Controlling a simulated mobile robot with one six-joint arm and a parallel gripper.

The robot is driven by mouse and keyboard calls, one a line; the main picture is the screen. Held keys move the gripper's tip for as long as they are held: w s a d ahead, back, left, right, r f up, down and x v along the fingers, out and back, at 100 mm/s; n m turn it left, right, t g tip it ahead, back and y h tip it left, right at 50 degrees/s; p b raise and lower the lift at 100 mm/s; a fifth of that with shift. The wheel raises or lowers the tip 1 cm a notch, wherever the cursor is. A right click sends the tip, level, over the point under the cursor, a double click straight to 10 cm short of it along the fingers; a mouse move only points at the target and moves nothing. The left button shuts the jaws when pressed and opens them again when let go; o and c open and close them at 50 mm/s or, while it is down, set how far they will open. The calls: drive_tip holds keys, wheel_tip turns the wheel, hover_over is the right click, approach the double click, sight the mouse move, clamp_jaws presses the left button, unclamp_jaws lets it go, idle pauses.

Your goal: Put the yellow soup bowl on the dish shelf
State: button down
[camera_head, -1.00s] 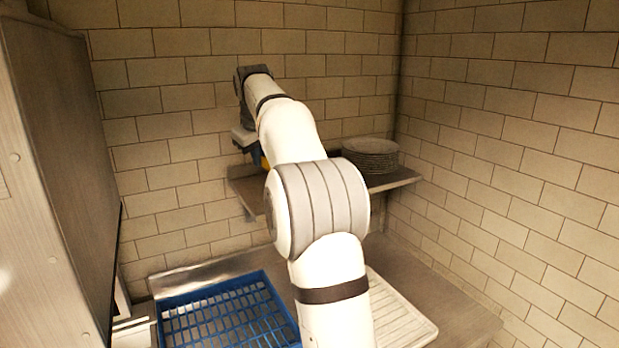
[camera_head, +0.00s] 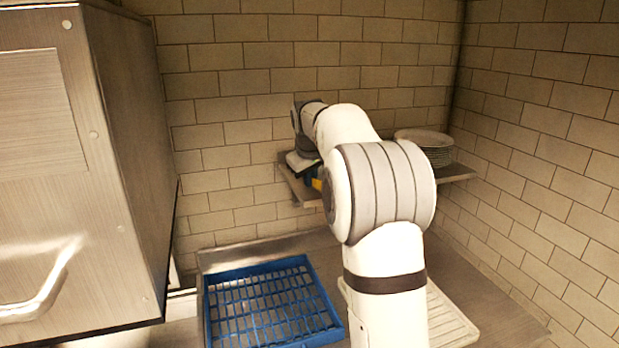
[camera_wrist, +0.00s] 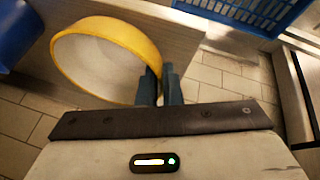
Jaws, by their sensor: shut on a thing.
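The yellow soup bowl (camera_wrist: 105,28) has a yellow outside and a pale inside. My gripper (camera_wrist: 158,78) is shut on its rim, with the bowl to the left of the fingers in the wrist view. In the head view only a small yellow patch of the bowl (camera_head: 317,184) shows, beside my gripper and largely behind my arm. The dish shelf (camera_head: 300,190) is on the back wall; the bowl is at its left part. I cannot tell whether the bowl touches the shelf. My arm covers the shelf's middle.
A stack of white plates (camera_head: 425,146) stands on the shelf's right part. Below are a blue dish rack (camera_head: 214,310) and a pale ribbed drainboard (camera_head: 455,325) on the metal counter. A large steel machine (camera_head: 125,130) stands at the left. A blue rounded shape (camera_wrist: 15,35) is at the wrist view's left edge.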

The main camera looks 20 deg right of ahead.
drive_tip(key=c, duration=1.6)
unclamp_jaws()
drive_tip(key=shift+f, duration=0.1)
drive_tip(key=b+v, duration=0.2)
drive_tip(key=v, duration=1)
drive_tip(key=s+a+f+m, duration=0.1)
drive_tip(key=s+a+f, duration=0.2)
drive_tip(key=s+f, duration=0.4)
drive_tip(key=s+a+f+m+y, duration=0.1)
drive_tip(key=s+a+f, duration=0.2)
drive_tip(key=s, duration=1.3)
drive_tip(key=s+a+f+m+g, duration=0.1)
drive_tip(key=s+a+f, duration=0.3)
drive_tip(key=s+f, duration=0.6)
drive_tip(key=shift+s+f+y, duration=0.2)
drive_tip(key=shift+s, duration=0.5)
drive_tip(key=shift+s+f+y, duration=0.15)
drive_tip(key=shift+s+y, duration=0.05)
drive_tip(key=shift+s, duration=0.45)
drive_tip(key=shift+f, duration=0.1)
